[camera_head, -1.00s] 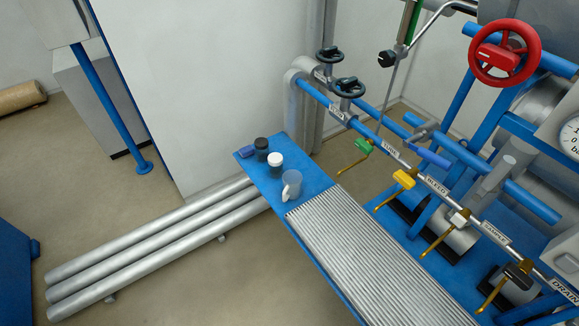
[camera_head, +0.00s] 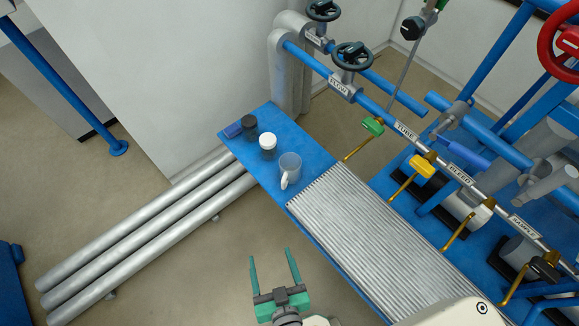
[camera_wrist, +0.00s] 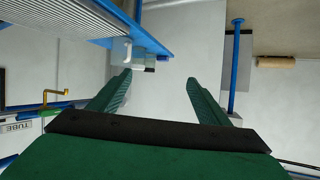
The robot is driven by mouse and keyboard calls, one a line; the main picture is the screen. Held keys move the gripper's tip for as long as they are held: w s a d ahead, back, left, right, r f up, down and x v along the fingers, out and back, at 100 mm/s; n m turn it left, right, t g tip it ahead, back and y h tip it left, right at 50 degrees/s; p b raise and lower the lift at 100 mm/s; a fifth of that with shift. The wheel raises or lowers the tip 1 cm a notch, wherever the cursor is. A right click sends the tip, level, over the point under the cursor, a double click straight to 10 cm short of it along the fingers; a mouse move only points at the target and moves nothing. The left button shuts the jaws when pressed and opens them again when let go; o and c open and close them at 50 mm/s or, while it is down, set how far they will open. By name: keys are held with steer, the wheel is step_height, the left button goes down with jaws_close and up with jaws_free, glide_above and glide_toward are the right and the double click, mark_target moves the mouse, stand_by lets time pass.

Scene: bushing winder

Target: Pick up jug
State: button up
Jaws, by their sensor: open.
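The jug (camera_head: 289,170) is a small translucent grey cup with a white handle on its front side. It stands upright on the blue shelf (camera_head: 257,178), beside the ribbed section. My gripper (camera_head: 272,264) is in the lower middle of the head view, its two green fingers apart and empty. It is in front of the shelf and clear of the jug. In the wrist view, the fingers (camera_wrist: 158,82) spread wide, and the jug (camera_wrist: 121,50) shows small near the left fingertip, farther away.
A white-lidded jar (camera_head: 268,146), a dark-lidded jar (camera_head: 250,127) and a blue block (camera_head: 232,131) stand behind the jug on the shelf. Pipes with yellow and green valve handles (camera_head: 373,127) run to the right. Long grey rolls (camera_head: 140,235) lie at left. The floor before the shelf is clear.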

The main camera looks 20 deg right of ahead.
steer(key=w+d+f+m+g, duration=0.25)
steer(key=w+d+f, duration=0.2)
steer(key=w, duration=0.45)
steer(key=m+g, duration=0.4)
steer(key=g, duration=0.2)
glide_toward(287, 175)
steer(key=shift+x, duration=5.3)
jaws_close()
